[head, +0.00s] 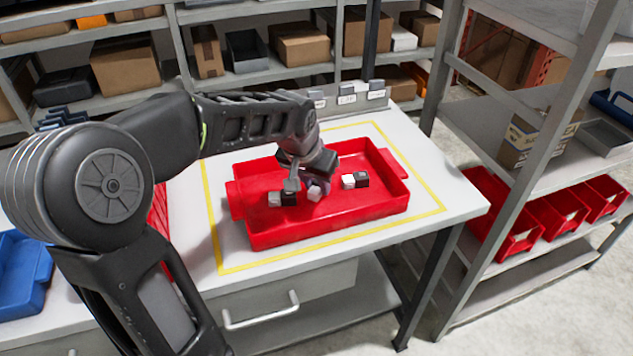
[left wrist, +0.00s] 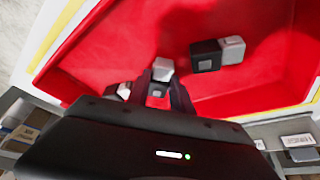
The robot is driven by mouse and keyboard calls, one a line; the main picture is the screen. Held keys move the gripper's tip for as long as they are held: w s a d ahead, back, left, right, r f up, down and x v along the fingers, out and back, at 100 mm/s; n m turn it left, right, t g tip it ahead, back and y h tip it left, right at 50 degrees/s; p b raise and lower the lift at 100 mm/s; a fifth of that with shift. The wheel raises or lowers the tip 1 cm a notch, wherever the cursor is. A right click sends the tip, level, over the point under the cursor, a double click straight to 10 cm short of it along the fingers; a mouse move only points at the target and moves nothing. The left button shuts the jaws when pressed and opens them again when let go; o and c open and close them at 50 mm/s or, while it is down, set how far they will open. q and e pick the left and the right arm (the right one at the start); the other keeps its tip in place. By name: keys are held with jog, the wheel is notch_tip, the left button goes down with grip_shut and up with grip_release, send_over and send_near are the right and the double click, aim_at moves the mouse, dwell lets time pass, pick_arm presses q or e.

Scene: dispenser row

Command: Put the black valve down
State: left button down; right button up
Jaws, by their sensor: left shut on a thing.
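My left gripper (head: 308,178) points down into the red tray (head: 395,211) and is shut on the black valve. In the left wrist view the valve's white end (left wrist: 163,68) sticks out past my fingers (left wrist: 159,90), which hide most of its dark part. The white end also shows in the head view (head: 314,192), low over the tray floor. I cannot tell whether it touches the floor. A second black and white valve (head: 355,181) lies to the right in the tray, also in the left wrist view (left wrist: 218,53). Another (head: 282,198) lies close left of the gripper. My right gripper is not in view.
The tray stands inside a yellow outline (head: 430,211) on a white table. Small labelled holders (head: 347,98) line the back edge. A blue bin (head: 22,275) is at the far left. A metal rack with red bins (head: 505,215) stands right. The tray's right end is bare.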

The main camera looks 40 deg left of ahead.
pick_arm(q)
jog(key=shift+f, duration=0.2)
jog(key=c, duration=1.1)
grip_release()
jog(key=shift+r, duration=0.1)
jog(key=shift+c, duration=0.2)
jog(key=shift+r, duration=0.1)
jog(key=shift+r, duration=0.2)
jog(key=v, duration=1.1)
jog(key=shift+s+r, duration=0.25)
jog(key=shift+r, duration=0.05)
